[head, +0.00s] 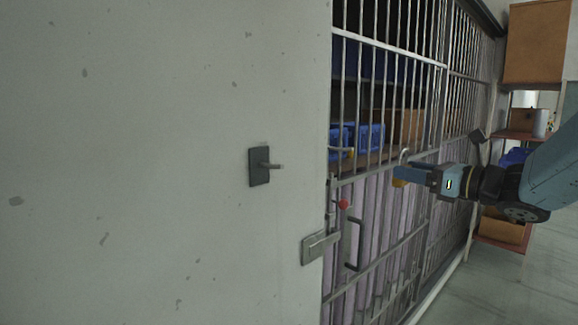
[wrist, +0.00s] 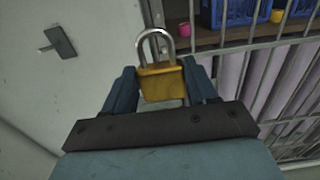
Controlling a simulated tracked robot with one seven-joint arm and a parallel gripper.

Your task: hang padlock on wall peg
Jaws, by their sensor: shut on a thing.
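The padlock (wrist: 162,82) has a brass body and a silver shackle. In the wrist view it sits between the fingers of my gripper (wrist: 160,88), which is shut on its body, with the shackle pointing away from the gripper. In the head view my gripper (head: 402,174) is in front of the barred gate, and the padlock (head: 400,183) is partly hidden at its tip. The wall peg (head: 272,166) sticks out from a dark plate on the pale wall, left of my gripper and well apart from it. The peg (wrist: 50,47) also shows at the upper left in the wrist view.
A barred gate (head: 395,45) stands right of the wall, with a latch (head: 318,246), a red knob (head: 343,204) and a handle (head: 354,243). Behind the bars are blue crates (head: 370,137) on a shelf. The wall around the peg is bare.

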